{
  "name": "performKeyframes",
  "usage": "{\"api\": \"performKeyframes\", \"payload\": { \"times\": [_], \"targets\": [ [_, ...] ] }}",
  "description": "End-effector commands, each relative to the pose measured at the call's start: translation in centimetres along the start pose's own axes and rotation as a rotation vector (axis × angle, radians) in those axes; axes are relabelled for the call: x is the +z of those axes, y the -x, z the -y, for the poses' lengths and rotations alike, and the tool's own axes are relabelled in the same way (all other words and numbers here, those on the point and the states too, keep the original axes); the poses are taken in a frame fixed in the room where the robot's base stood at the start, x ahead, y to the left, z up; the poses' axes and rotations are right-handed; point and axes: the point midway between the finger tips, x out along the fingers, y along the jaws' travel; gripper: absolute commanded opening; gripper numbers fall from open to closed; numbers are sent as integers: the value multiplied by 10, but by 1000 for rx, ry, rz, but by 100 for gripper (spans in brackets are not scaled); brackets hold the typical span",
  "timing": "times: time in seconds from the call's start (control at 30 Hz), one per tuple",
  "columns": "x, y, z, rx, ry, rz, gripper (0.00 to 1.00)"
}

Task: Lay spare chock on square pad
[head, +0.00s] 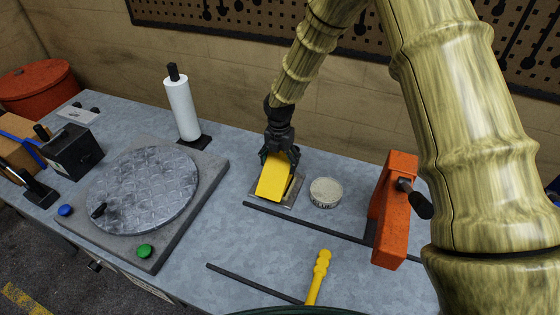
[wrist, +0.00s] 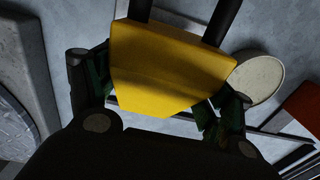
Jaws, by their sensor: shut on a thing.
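The spare chock (head: 273,177) is a yellow wedge-shaped block. My gripper (head: 279,160) is shut on it and holds it over the square pad (head: 290,199), a flat grey plate on the bench. The chock looks tilted and covers most of the pad; I cannot tell whether its underside touches the pad.
A round pale tin (head: 325,192) stands just right of the pad. A dark rail (head: 300,221) runs in front. An orange block with a black handle (head: 392,210) stands further right. Left are a round metal turntable (head: 145,190) and a paper roll (head: 182,108). A yellow-handled tool (head: 319,275) lies in front.

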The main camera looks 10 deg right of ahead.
Motion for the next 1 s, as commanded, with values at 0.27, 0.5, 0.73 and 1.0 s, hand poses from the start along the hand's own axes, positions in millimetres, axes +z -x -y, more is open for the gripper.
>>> {"api": "performKeyframes", "payload": {
  "times": [0.27, 0.5, 0.73, 1.0],
  "targets": [
    [0, -1, 0, 1, 0, 1, 100],
    [0, -1, 0, 1, 0, 0, 100],
    [0, 4, 0, 1, 0, 0, 100],
    [0, 45, 0, 3, -1, 1, 100]
  ]
}}
